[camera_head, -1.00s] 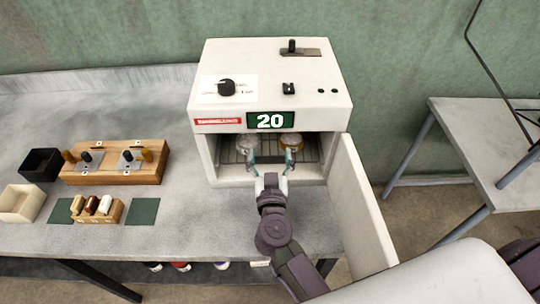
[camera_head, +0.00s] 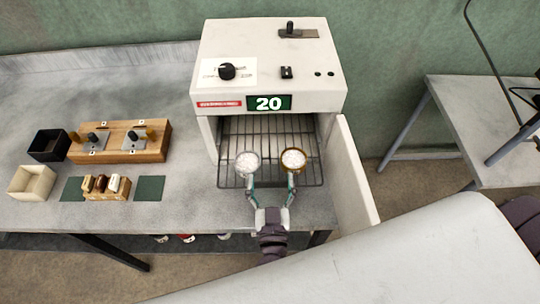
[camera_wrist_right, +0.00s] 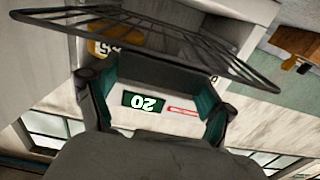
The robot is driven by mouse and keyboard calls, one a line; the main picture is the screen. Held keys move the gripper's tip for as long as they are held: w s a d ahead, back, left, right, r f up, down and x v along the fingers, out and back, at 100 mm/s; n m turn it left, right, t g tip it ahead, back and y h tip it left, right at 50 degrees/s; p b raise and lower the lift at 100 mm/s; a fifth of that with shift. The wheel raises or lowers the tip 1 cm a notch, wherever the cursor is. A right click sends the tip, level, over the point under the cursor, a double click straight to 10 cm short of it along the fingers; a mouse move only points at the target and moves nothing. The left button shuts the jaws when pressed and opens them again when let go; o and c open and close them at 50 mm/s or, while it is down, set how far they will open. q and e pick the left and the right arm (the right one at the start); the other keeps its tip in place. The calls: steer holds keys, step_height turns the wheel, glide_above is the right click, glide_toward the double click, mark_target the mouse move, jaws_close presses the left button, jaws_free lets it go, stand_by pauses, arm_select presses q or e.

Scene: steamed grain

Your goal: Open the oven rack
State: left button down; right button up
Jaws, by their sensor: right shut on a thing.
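The white oven (camera_head: 270,68) stands on the bench with its door (camera_head: 352,170) swung open to the right. The wire oven rack (camera_head: 270,135) is slid out of the chamber toward me, its front past the oven opening. Two round dishes of white grain, the left dish (camera_head: 247,162) and the right dish (camera_head: 293,160), sit on the rack near its front. My right gripper (camera_head: 270,190) is at the front edge of the rack and shut on it. The rack (camera_wrist_right: 190,45) also shows in the right wrist view, with the gripper close to it. My left gripper is not in view.
The oven display (camera_head: 269,103) reads 20. To the left are a wooden block with fittings (camera_head: 120,142), a small wooden holder (camera_head: 106,188), a black box (camera_head: 47,145) and a cream box (camera_head: 31,182). The bench between these and the oven is clear.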

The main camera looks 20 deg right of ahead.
steer(key=shift+v, duration=1.7)
steer(key=o, duration=1.5)
steer(key=shift+o, duration=0.2)
steer(key=shift+s+a, duration=0.1)
steer(key=shift+s, duration=0.15)
steer(key=v, duration=0.7)
